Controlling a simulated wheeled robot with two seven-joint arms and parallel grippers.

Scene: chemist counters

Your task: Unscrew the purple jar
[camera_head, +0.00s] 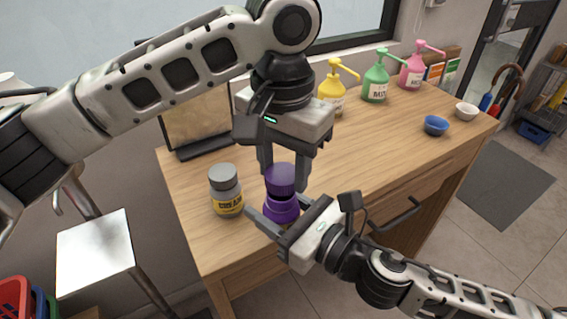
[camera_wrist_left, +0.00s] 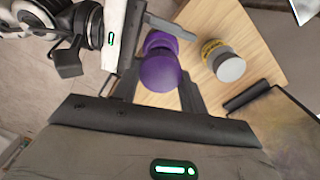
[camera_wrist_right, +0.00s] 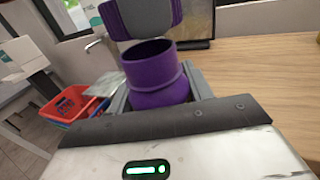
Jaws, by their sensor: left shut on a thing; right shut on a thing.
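The purple jar is in two parts. Its purple lid (camera_head: 281,178) is held between the fingers of my left gripper (camera_head: 284,172), just above the body. The jar's purple body (camera_head: 281,211) stands at the front edge of the wooden counter, between the fingers of my right gripper (camera_head: 279,214). In the right wrist view the body (camera_wrist_right: 158,78) shows its open rim, with a gap below the lid (camera_wrist_right: 143,14). In the left wrist view the lid (camera_wrist_left: 160,72) covers part of the body (camera_wrist_left: 158,42).
A grey-lidded jar with a yellow label (camera_head: 227,192) stands close left of the purple jar. Yellow (camera_head: 331,93), green (camera_head: 375,82) and pink (camera_head: 412,70) pump bottles stand at the back. Blue (camera_head: 435,125) and white (camera_head: 466,111) bowls are at the right. The counter's middle is clear.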

